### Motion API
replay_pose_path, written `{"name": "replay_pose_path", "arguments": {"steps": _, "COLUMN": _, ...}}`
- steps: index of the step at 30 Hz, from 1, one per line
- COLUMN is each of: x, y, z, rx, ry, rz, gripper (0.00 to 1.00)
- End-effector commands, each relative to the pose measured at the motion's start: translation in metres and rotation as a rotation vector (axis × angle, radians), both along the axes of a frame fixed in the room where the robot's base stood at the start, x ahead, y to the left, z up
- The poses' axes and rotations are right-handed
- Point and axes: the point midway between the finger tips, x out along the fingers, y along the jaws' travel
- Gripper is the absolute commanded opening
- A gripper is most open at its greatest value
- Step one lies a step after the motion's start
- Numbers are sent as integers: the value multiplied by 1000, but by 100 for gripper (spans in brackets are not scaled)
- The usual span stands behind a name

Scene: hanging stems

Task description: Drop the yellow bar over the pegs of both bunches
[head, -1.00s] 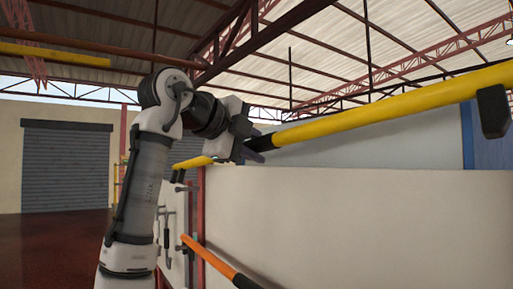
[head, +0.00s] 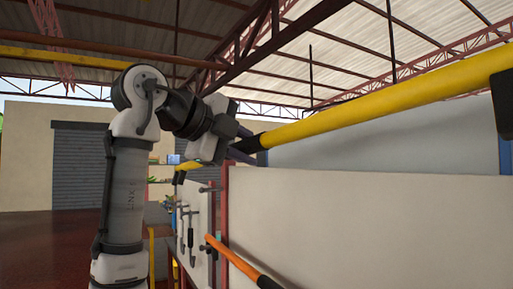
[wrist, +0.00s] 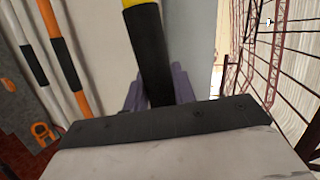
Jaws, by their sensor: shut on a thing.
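The yellow bar (head: 390,102) runs from my gripper up to the right edge of the head view, held raised and tilted in the picture. A black block (head: 503,98) shows on its right part. A short yellow piece (head: 188,165) shows to the left of my gripper. My gripper (head: 243,150) is shut on a black section of the bar. In the wrist view the black section (wrist: 153,55) lies between the two purple-grey fingers (wrist: 155,92), with yellow at the top edge. I cannot make out the pegs or the two bunches for certain.
A long pale wall or panel (head: 370,215) stands below the bar. An orange bar with black parts (head: 232,257) is at its left, beside a board with hanging tools (head: 190,225). In the wrist view, banded orange, white and black bars (wrist: 63,50) are at left. Open floor (head: 40,245) lies far left.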

Motion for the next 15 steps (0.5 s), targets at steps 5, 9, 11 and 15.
{"name": "replay_pose_path", "arguments": {"steps": 5, "x": -8, "y": 11, "z": 1, "rx": -1, "ry": -2, "rz": 1, "gripper": 0}}
{"name": "replay_pose_path", "arguments": {"steps": 9, "x": -13, "y": 20, "z": 1, "rx": -1, "ry": -2, "rz": 1, "gripper": 0}}
{"name": "replay_pose_path", "arguments": {"steps": 11, "x": -15, "y": 23, "z": 1, "rx": 1, "ry": -2, "rz": 2, "gripper": 0}}
{"name": "replay_pose_path", "arguments": {"steps": 15, "x": -19, "y": 27, "z": 1, "rx": 0, "ry": -2, "rz": 1, "gripper": 0}}
